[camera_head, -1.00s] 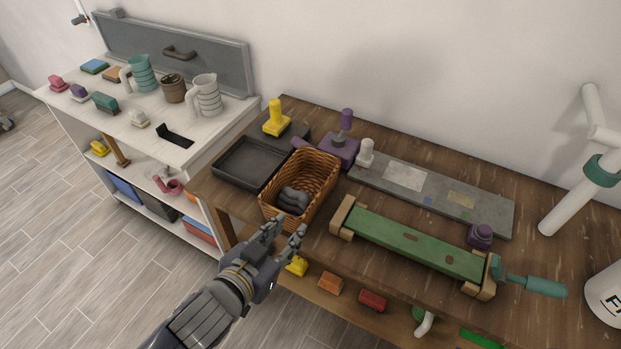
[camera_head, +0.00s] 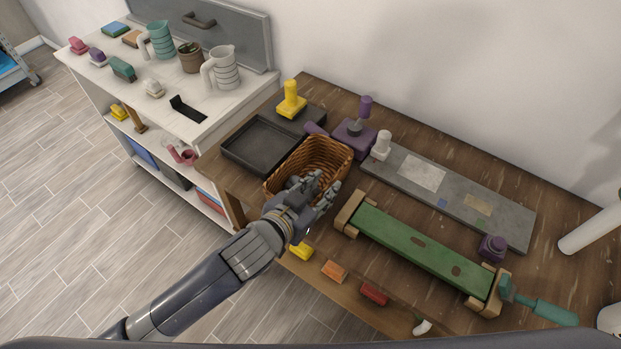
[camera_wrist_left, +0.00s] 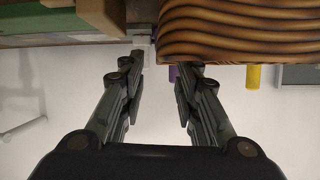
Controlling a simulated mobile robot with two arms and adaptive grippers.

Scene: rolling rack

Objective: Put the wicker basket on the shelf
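The brown wicker basket (camera_head: 322,154) stands on the wooden workbench, next to the black tray. My left gripper (camera_head: 322,187) is at the basket's near side, its fingers overlapping the rim in the head view and hiding part of the basket. In the left wrist view the gripper (camera_wrist_left: 160,70) is open, with a gap between its fingers. There the basket (camera_wrist_left: 235,30) fills the upper right, beyond the fingertips; I cannot tell if they touch it. My right gripper is out of view. A blue rack (camera_head: 12,72) is cut off at the far left.
The workbench (camera_head: 345,100) also holds a black tray (camera_head: 258,146), a purple tool (camera_head: 353,138) and a green board in wooden clamps (camera_head: 420,248). A white cabinet (camera_head: 190,135) with pitchers on top and filled lower shelves stands left. The floor at left is clear.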

